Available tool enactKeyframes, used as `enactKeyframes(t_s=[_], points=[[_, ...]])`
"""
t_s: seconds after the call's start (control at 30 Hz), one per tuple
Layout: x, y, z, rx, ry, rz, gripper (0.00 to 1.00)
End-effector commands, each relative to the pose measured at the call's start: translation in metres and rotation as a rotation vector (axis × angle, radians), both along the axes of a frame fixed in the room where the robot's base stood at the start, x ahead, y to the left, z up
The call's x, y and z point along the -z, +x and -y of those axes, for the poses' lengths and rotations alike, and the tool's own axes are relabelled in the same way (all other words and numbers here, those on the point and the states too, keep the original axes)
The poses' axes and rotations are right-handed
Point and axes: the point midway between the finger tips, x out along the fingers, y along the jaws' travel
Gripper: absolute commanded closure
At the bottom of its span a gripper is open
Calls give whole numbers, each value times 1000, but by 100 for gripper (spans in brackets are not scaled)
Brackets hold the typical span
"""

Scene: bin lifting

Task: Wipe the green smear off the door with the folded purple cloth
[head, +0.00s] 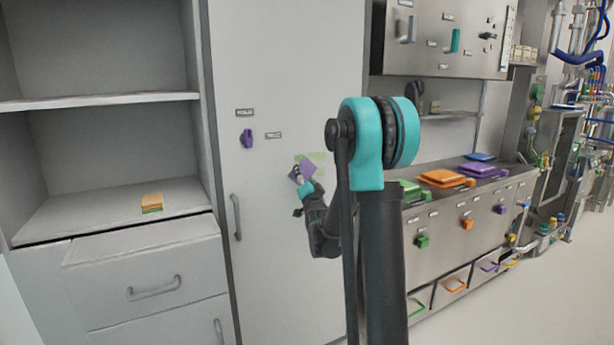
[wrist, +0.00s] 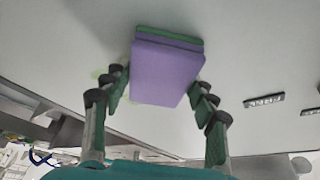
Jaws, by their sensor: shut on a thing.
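The folded purple cloth (wrist: 165,70) is held between the fingers of my gripper (wrist: 160,95), with a green layer along its far edge. The cloth also shows in the head view (head: 302,172), tilted against or very near the tall grey door (head: 275,80). My gripper (head: 303,186) is shut on it. The green smear (head: 315,157) is a pale patch on the door around the cloth's upper edge, partly hidden by it. In the wrist view a faint green trace (wrist: 97,73) shows left of the cloth. Whether the cloth touches the door I cannot tell.
A purple knob (head: 247,138) and small labels are on the door, left of the cloth. The door handle (head: 237,217) is lower left. An orange-and-green sponge-like block (head: 152,203) lies on the left shelf. A counter with coloured lids (head: 445,179) stands right.

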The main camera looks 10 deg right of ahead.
Motion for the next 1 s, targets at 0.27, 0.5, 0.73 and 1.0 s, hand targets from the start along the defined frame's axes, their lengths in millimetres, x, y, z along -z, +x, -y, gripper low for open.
enactKeyframes(t_s=[0.27, 0.5, 0.73, 1.0], points=[[0, -5, -23, -3, 1, 0, 65], [0, -6, -30, -2, 1, 0, 65], [-12, -7, -29, -1, 0, 0, 65], [-26, -8, -27, -1, 0, 0, 65]])
